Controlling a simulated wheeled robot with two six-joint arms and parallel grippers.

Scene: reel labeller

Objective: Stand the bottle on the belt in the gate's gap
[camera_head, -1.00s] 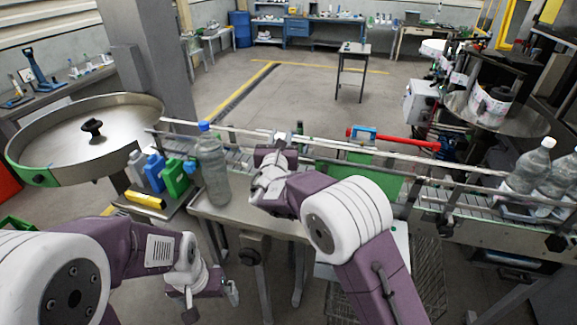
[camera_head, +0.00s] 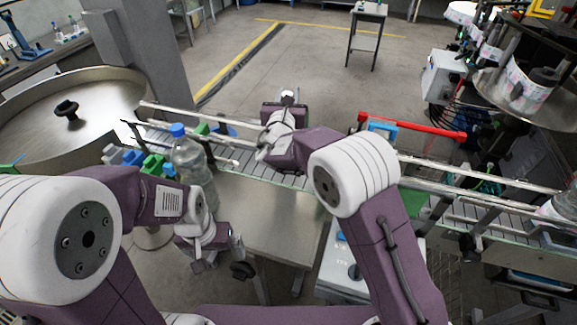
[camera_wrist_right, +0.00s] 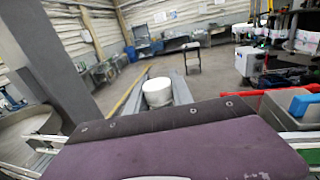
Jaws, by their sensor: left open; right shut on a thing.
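A clear bottle with a blue cap (camera_head: 190,163) stands upright at the left end of the worktable, in front of the belt (camera_head: 240,158). My right gripper (camera_head: 287,98) is above the belt's far rail, to the right of this bottle. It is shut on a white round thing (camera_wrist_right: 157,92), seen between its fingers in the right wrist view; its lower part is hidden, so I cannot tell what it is. My left gripper (camera_head: 228,252) is open and empty, low in front of the worktable. I cannot clearly make out the gate's gap.
Green and blue containers (camera_head: 150,163) stand left of the bottle. A round steel turntable (camera_head: 60,115) is at the left. Bare worktable (camera_head: 268,215) lies below my right arm.

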